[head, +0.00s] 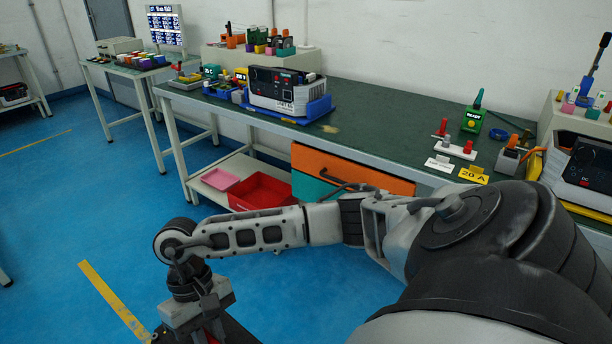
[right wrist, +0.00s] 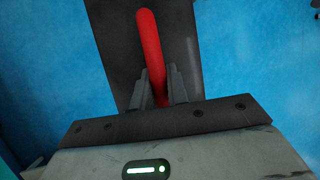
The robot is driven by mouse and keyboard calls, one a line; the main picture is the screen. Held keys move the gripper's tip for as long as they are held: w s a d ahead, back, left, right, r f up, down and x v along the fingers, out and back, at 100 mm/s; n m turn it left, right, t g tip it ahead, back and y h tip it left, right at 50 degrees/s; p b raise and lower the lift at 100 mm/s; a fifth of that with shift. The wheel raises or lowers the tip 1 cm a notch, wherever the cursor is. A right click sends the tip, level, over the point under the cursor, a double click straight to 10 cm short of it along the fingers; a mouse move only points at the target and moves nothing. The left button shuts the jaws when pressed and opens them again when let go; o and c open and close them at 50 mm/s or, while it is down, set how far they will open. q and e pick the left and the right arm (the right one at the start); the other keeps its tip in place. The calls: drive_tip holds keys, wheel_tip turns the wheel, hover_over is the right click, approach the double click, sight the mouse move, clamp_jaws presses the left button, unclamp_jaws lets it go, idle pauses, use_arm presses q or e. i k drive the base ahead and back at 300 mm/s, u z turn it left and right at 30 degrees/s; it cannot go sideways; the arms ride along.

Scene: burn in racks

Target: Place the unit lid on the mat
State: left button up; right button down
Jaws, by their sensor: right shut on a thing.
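The unit lid is a dark flat plate with a red handle (right wrist: 149,42). In the right wrist view the plate (right wrist: 112,45) extends beyond the fingers. My right gripper (right wrist: 160,86) is shut on the red handle. In the head view the right gripper (head: 207,328) is at the bottom left, pointing down over the blue floor. The dark lid (head: 238,331) shows partly beneath it, cut off by the frame's edge. I cannot make out a separate mat in either view. My left gripper is not in view.
A long green-topped bench (head: 375,110) runs along the wall, with a black-fronted unit in a blue tray (head: 318,112) on it. A red bin (head: 262,190) sits on its lower shelf. Small parts and labels crowd the right end. The bench's middle is largely clear.

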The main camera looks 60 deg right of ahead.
sight(362, 129)
drive_tip(key=z, duration=0.4)
drive_tip(key=i, duration=1.55)
drive_tip(key=z, duration=1)
